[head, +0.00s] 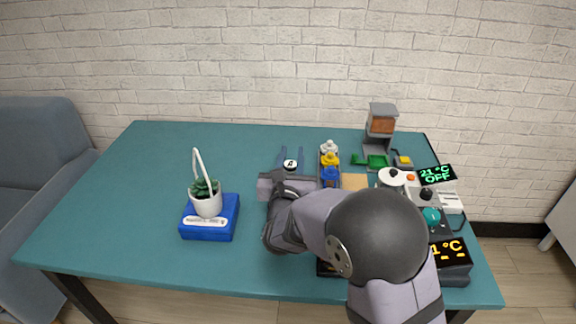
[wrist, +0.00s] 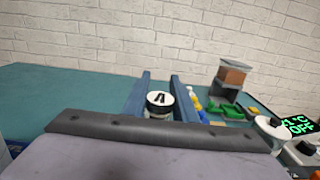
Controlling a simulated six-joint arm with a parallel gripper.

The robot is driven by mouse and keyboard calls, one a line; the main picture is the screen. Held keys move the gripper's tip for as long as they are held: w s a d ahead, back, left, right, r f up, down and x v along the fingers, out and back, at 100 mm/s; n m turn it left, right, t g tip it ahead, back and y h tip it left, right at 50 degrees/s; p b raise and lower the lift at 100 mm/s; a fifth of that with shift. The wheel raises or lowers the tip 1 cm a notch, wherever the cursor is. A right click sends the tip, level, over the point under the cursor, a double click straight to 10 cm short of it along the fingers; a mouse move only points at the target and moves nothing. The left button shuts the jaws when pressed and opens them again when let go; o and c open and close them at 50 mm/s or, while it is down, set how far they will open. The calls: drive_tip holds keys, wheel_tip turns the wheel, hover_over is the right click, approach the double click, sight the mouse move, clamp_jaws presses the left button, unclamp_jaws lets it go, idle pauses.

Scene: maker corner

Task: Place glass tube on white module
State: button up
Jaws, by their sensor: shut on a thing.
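My gripper (head: 291,160) is over the middle of the table, its two blue fingers pointing away toward the wall. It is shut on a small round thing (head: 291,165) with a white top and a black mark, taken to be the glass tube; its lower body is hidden. In the wrist view it sits between the fingers (wrist: 159,101). The white module (head: 408,187), a pale box with a round white top piece, an orange button and a green display reading 21 °C OFF, stands at the right. My arm hides part of that area.
A dark unit (head: 452,255) with an orange display is at the front right. A rack with white, yellow and blue pieces (head: 330,160) stands just right of my gripper. A grey-and-brown dispenser (head: 382,120) is behind. A potted plant (head: 206,198) sits on a blue box (head: 225,228). The left table is clear.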

sight(293, 164)
drive_tip(key=f, duration=0.1)
drive_tip(key=w+f, duration=0.1)
drive_tip(key=f, duration=0.1)
drive_tip(key=shift+d+f, duration=0.1)
drive_tip(key=shift+f, duration=0.05)
drive_tip(key=w+a+r+m+h, duration=0.2)
drive_tip(key=w+r+h, duration=0.1)
drive_tip(key=w+r, duration=0.65)
drive_tip(key=shift+w+d+f, duration=0.1)
drive_tip(key=shift+w+f, duration=0.1)
drive_tip(key=shift+f, duration=1.65)
drive_tip(key=shift+w+a+f, duration=0.1)
drive_tip(key=shift+w+f, duration=0.15)
drive_tip(key=shift+f, duration=1.6)
drive_tip(key=shift+w+d+f, duration=0.1)
drive_tip(key=shift+w+f, duration=0.1)
drive_tip(key=shift+f, duration=1.65)
drive_tip(key=shift+f+b, duration=0.2)
drive_tip(key=shift+b, duration=0.25)
drive_tip(key=o, duration=1.1)
drive_tip(key=shift+c, duration=0.2)
drive_tip(key=shift+r+p, duration=0.25)
drive_tip(key=shift+p, duration=0.05)
drive_tip(key=s+a+b, duration=0.1)
drive_tip(key=s+a, duration=0.1)
drive_tip(key=s, duration=0.9)
drive_tip(key=shift+s+a+b, duration=0.15)
drive_tip(key=shift+s+b, duration=0.15)
drive_tip(key=shift+s, duration=0.1)
